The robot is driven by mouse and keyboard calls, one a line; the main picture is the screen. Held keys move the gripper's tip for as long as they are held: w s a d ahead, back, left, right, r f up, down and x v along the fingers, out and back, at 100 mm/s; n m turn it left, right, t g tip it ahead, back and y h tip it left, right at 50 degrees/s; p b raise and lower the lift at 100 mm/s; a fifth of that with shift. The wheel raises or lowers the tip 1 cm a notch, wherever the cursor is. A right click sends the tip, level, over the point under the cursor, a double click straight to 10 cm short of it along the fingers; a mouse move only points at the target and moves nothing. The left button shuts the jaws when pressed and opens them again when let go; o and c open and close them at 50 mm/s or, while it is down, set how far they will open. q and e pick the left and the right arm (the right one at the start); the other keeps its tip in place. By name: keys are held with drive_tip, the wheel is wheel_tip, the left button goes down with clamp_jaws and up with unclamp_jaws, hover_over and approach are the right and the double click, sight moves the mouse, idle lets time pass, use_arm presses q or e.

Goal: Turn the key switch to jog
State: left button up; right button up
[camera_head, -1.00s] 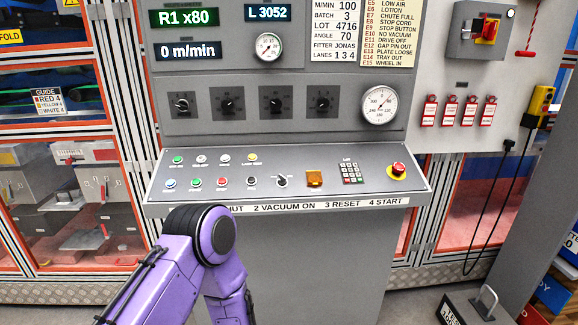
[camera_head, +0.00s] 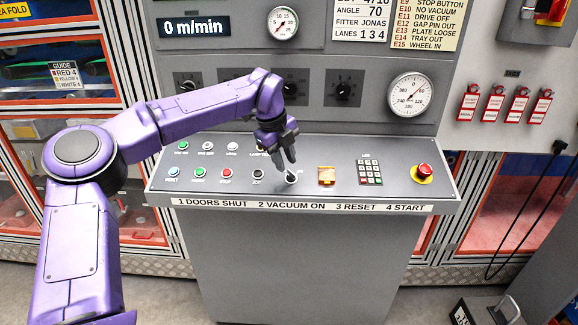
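The key switch (camera_head: 291,177) is a small round switch in the lower row of the grey sloped desk, between a black button and an orange flip cover. My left gripper (camera_head: 287,160) points down just above it, and its fingertips partly cover the switch. I cannot tell whether the fingers touch it, how far apart they are, or which position the switch points to. Its label is too small to read. My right gripper is not in view.
On the desk (camera_head: 390,205) are a blue button (camera_head: 173,171), a green button (camera_head: 200,172), a red button (camera_head: 226,173), the orange cover (camera_head: 326,175), a keypad (camera_head: 370,172) and a red mushroom button (camera_head: 424,172). The upright panel with dials (camera_head: 343,87) stands close behind my gripper.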

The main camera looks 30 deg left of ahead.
sight(291, 172)
use_arm(q)
drive_tip(key=w+f, duration=0.1)
drive_tip(key=f, duration=0.2)
drive_tip(key=w+f, duration=0.1)
drive_tip(key=shift+w+d+f, duration=0.25)
drive_tip(key=shift+w, duration=0.1)
drive_tip(key=shift+s+r, duration=0.2)
drive_tip(key=shift+s, duration=0.2)
drive_tip(key=c, duration=0.5)
clamp_jaws()
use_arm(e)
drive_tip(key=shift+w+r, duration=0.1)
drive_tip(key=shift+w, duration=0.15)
